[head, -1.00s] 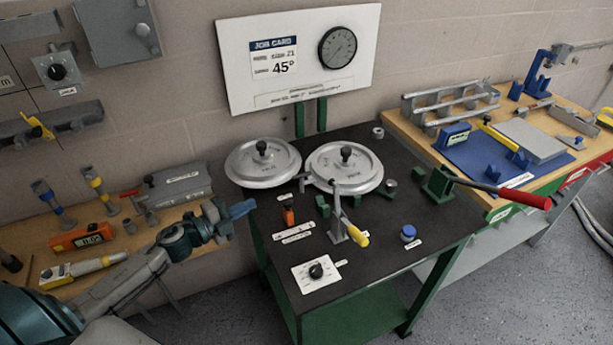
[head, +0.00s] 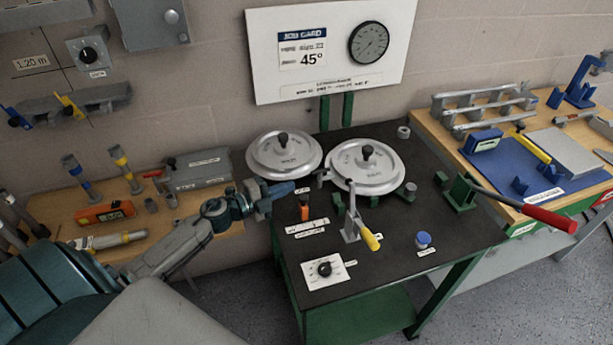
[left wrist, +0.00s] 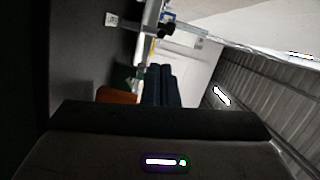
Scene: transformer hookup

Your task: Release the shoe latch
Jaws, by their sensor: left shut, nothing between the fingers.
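A small lever with a yellow grip (head: 370,238) stands on a grey bracket on the black bench (head: 400,270). It may be the shoe latch, but I cannot tell from its look. Two silver round discs with black knobs, a left one (head: 268,165) and a right one (head: 385,180), lie behind it. My left gripper (head: 292,188) has its dark blue fingers shut and empty just in front of the left disc, left of the lever. The fingers also show in the left wrist view (left wrist: 160,85). My right gripper is out of view.
An orange upright piece (head: 304,208) stands close to my left gripper. A white dial plate (head: 327,268) and a blue-capped button (head: 423,239) are nearer the front. A long red-handled lever (head: 545,218) reaches out at the right. A wooden side bench with tools stands left.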

